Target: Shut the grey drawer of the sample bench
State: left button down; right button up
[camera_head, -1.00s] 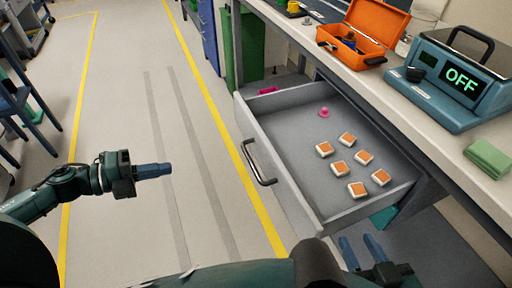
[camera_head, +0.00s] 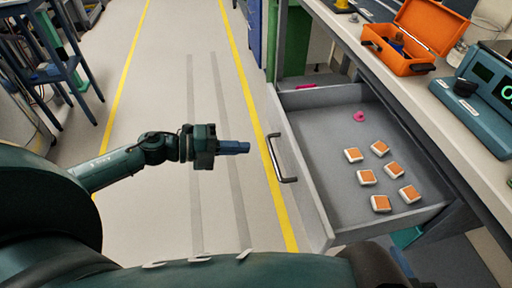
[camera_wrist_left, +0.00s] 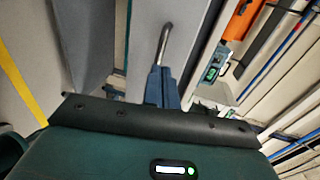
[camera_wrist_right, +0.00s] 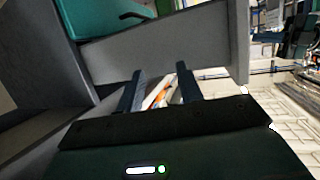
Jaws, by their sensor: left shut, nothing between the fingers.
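The grey drawer (camera_head: 322,215) of the sample bench (camera_head: 455,105) stands pulled open. It holds several orange-topped white blocks (camera_head: 366,177) and a pink knob-like piece (camera_head: 359,116). Its silver bar handle (camera_head: 281,160) is on the front panel. My left gripper (camera_head: 247,147) is shut and empty, in front of the panel and pointing at it, apart from the handle in the head view. In the left wrist view the handle (camera_wrist_left: 166,42) appears just beyond the fingertips (camera_wrist_left: 162,70). My right gripper (camera_wrist_right: 158,75) is open beside a grey panel; it is mostly hidden in the head view.
On the bench top are an open orange case (camera_head: 405,40) and a teal device (camera_head: 478,100).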

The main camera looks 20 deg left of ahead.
aim_at(285, 142)
pick_arm(q)
jog(key=shift+x, duration=2.25)
pick_arm(e)
jog(key=shift+f, duration=0.15)
pick_arm(q)
jog(key=shift+r, duration=0.1)
